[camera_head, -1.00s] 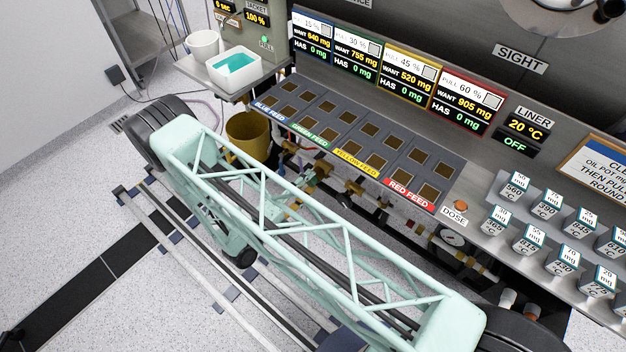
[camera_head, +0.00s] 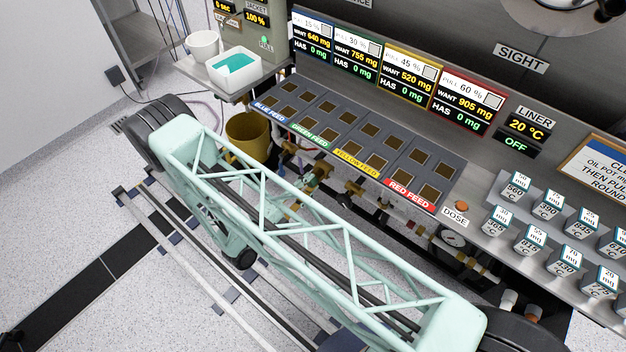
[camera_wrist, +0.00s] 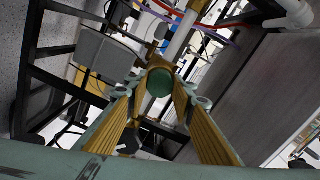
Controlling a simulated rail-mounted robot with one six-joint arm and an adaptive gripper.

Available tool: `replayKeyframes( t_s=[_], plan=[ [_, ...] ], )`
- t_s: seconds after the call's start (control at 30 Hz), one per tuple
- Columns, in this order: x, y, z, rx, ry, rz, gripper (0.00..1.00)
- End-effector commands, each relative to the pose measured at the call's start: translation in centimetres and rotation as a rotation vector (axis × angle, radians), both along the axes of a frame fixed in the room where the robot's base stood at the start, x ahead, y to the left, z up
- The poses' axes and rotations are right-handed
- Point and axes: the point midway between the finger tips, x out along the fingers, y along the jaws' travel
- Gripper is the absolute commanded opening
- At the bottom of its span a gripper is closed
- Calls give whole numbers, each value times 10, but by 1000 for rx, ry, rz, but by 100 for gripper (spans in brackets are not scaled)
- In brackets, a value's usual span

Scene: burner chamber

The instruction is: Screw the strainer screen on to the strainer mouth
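In the wrist view, my gripper (camera_wrist: 160,90) has two long yellow-padded fingers reaching forward. I cannot tell whether the green piece and the fitting touch or are joined. In the head view the gripper is not clearly made out among the pipework under the counter.
In the wrist view, a grey box (camera_wrist: 100,52) and a black frame (camera_wrist: 35,70) stand left, with a grey panel (camera_wrist: 255,100) close on the right. In the head view, a yellow bucket (camera_head: 248,136) stands below the counter, near a white tub (camera_head: 233,69).

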Motion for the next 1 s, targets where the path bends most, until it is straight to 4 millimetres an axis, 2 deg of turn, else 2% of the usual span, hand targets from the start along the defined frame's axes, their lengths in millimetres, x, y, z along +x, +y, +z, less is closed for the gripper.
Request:
replayKeyframes(
  t_s=[0.03,0.13,0.57,1.0],
  plan=[
    [0,0,0,0,0,0,12],
    [0,0,0,1,-1,0,3],
    [1,0,0,30,-28,0,3],
    [1,0,0,209,-192,0,3]
  ],
)
